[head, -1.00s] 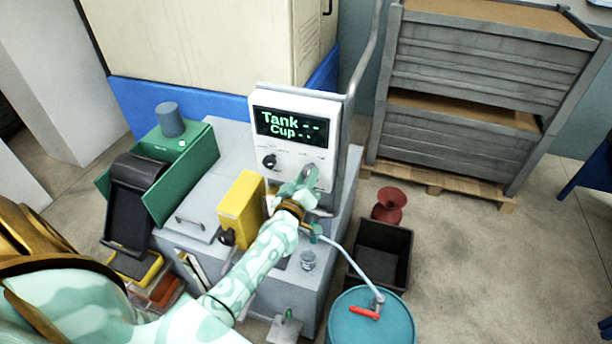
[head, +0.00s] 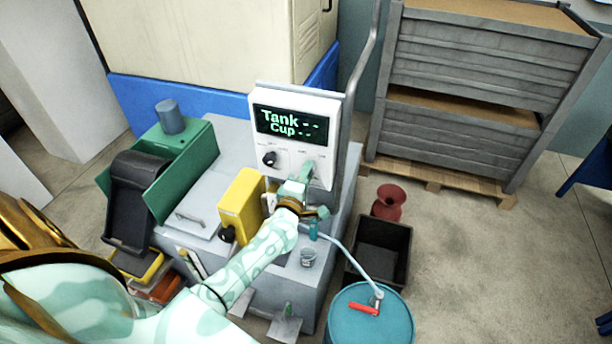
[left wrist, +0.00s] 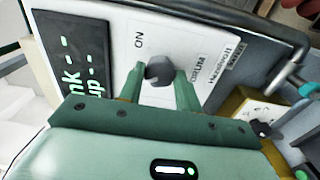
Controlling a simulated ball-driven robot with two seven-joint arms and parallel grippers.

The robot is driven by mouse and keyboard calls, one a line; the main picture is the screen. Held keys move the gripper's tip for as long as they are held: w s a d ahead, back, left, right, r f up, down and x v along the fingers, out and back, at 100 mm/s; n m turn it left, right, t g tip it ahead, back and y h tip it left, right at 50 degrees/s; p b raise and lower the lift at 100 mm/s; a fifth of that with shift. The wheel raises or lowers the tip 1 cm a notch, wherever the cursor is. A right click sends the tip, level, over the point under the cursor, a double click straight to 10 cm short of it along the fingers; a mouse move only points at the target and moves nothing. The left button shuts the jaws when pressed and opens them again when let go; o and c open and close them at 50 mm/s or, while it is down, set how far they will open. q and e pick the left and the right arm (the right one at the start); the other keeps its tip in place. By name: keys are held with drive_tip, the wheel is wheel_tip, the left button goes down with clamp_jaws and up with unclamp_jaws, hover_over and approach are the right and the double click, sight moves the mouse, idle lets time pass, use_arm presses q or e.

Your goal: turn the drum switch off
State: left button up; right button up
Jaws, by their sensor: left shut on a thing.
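The white control panel (head: 322,113) stands upright on the grey machine, its dark screen (head: 292,126) reading "Tank --" and "Cup --". My left gripper (head: 303,172) is at the right dial on the panel's lower part and hides that dial in the head view. In the left wrist view, my left gripper (left wrist: 160,78) is shut on the dark drum switch knob (left wrist: 159,69), one finger on each side. The words "ON" (left wrist: 139,41) and "DRUM" (left wrist: 197,69) show beside it. My right gripper is not in view.
A second black knob (head: 269,158) sits left of my gripper. A yellow box (head: 240,205) and a green bin (head: 190,158) stand on the machine. A teal barrel (head: 345,318) with a hose, a black crate (head: 400,250) and a red spool (head: 389,202) are to the right.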

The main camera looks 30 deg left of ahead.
use_arm(q)
drive_tip(key=shift+n, duration=0.6)
drive_tip(key=o, duration=1)
drive_tip(key=shift+s, duration=0.1)
drive_tip(key=v, duration=1.6)
drive_tip(key=shift+d, duration=0.15)
